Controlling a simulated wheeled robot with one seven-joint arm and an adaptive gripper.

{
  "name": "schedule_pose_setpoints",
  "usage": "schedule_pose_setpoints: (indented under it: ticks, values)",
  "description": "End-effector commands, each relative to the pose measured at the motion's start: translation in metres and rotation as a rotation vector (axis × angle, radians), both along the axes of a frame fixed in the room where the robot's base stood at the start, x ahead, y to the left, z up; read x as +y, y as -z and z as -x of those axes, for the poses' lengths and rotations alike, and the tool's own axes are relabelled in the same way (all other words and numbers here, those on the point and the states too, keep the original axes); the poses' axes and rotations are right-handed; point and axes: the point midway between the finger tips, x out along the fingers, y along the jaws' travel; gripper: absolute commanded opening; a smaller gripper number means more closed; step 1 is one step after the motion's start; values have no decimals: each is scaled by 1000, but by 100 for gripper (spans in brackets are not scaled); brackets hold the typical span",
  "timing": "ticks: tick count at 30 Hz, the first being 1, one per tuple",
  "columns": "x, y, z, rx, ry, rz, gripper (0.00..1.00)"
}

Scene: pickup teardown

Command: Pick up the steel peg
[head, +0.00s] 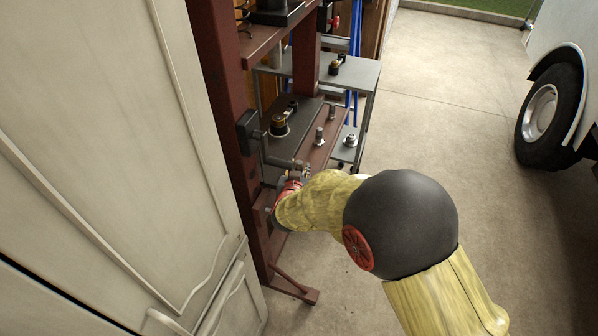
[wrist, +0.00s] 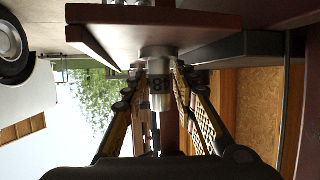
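In the wrist view, which looks upside down, a grey steel peg (wrist: 158,88) with a dark band marked "81" or "18" stands on a red-brown plate (wrist: 205,27). The two fingers of my gripper (wrist: 159,70) are on either side of the peg, with narrow gaps at the tips; contact is not clear. In the head view, my gripper (head: 298,170) is low over the near end of the red-brown ledge (head: 307,153), partly hidden by my arm. I cannot clearly separate the peg there from the fingers.
Two similar metal pegs (head: 319,136) (head: 332,112) stand farther along the ledge. A red-brown post (head: 230,120) rises close at left. A grey cart (head: 350,75) stands behind; open floor lies right.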

Motion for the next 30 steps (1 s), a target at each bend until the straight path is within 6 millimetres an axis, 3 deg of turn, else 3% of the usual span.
schedule_pose_setpoints:
  ticks: [13,30]
  values:
    - [0,0,0,0,0,0,1]
    - [0,-1,0,-2,0,-1,0]
